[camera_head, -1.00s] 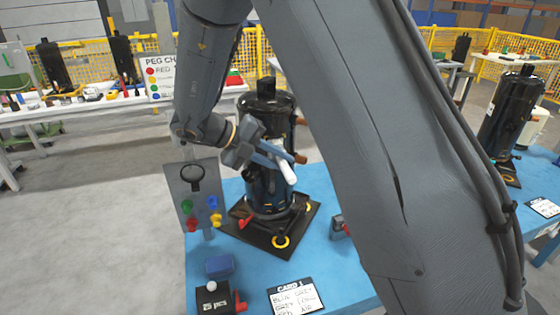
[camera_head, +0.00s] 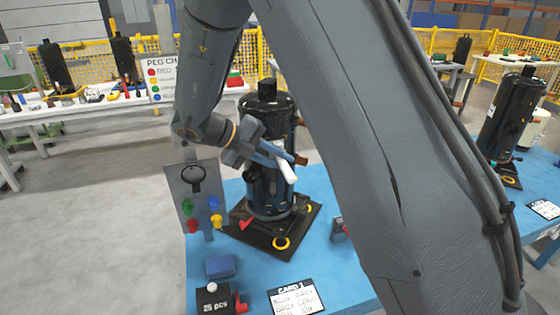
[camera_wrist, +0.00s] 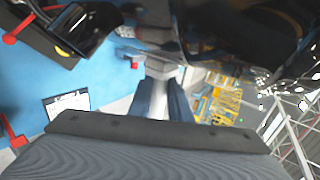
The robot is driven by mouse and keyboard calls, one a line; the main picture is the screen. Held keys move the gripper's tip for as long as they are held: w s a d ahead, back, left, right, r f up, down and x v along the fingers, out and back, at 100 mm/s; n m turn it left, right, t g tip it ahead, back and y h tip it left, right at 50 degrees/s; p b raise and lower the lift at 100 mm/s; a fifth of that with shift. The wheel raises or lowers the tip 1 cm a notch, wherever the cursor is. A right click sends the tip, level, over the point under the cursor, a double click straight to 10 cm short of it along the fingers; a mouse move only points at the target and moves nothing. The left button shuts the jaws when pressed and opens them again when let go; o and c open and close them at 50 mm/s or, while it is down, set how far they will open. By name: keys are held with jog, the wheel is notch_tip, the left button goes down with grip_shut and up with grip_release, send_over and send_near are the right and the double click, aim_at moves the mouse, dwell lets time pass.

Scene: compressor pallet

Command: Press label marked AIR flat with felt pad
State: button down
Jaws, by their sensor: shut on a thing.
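My gripper (camera_head: 280,157) is shut on a white, rod-like felt pad (camera_head: 288,171), which points down and to the right beside the black compressor (camera_head: 268,110). In the wrist view, blue fingers close around a pale piece (camera_wrist: 158,62) near the compressor's dark, shiny body (camera_wrist: 265,45). I cannot tell whether the pad touches the compressor. No label reading AIR can be made out; the front of the compressor is partly hidden by my gripper and the pad.
The compressor stands on a black base plate (camera_head: 262,238) on the blue table (camera_head: 335,270). A grey peg board (camera_head: 183,180) stands at the left. A blue block (camera_head: 219,267), a black box (camera_head: 213,301) and a white card (camera_head: 296,298) lie in front. Copper stubs (camera_head: 301,159) jut from the compressor.

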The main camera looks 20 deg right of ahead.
aim_at(281, 166)
dwell(0.4)
jog(key=shift+s+p, duration=0.95)
jog(key=shift+s, duration=0.75)
jog(key=shift+w+f+b, duration=0.5)
jog(key=shift+w+f, duration=0.45)
jog(key=shift+w, duration=0.35)
jog(key=shift+w, duration=0.45)
